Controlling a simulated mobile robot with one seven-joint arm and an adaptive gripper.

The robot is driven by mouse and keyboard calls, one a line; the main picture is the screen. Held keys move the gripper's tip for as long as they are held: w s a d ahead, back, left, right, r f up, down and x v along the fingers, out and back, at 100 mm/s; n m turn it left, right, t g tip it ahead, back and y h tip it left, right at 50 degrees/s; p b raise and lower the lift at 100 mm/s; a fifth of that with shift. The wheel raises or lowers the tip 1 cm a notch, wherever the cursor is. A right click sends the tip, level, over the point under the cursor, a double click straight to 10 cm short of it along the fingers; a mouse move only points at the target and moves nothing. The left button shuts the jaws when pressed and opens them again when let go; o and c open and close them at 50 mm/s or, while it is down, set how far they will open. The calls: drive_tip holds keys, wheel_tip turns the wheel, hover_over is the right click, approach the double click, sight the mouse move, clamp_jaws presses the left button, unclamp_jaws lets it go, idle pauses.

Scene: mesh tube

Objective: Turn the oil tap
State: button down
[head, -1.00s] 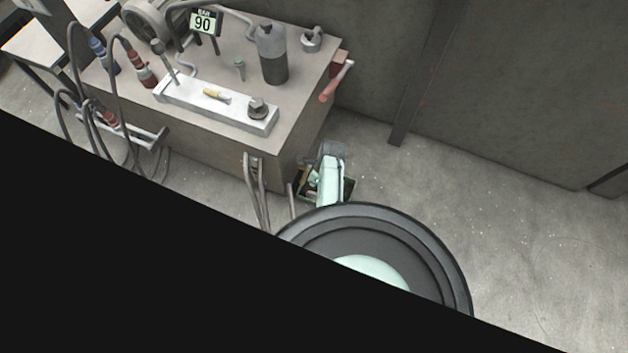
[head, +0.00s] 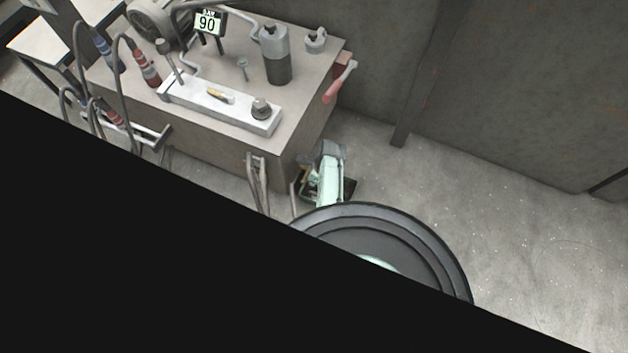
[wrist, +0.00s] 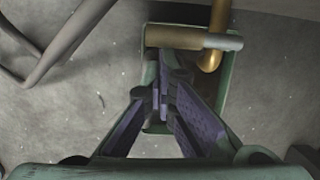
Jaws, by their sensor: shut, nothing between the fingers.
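The brass-coloured tap (wrist: 186,37) shows at the top of the wrist view as a horizontal barrel with a grey end. A bent golden part (wrist: 218,48) crosses near its right end and curves down. My gripper (wrist: 164,88) has purple, ridged fingers, shut with their tips together and nothing between them. The tips show just below the barrel in the picture; I cannot tell whether they touch it. In the head view, my mint-green arm end (head: 329,180) is low beside the bench's right end and largely hides the tap.
A green-rimmed tray (wrist: 233,88) lies around and under the tap. Bent metal tubes (wrist: 65,45) stand at the left. The bench (head: 225,160) carries a grey cylinder (head: 276,55) and a white block (head: 222,107). A red handle (head: 338,84) juts from its right side. The floor to the right is clear.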

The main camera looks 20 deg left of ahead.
drive_tip(key=d+r+p, duration=0.3)
drive_tip(key=d+r, duration=0.3)
drive_tip(key=r, duration=0.5)
drive_tip(key=shift+w+d, duration=0.25)
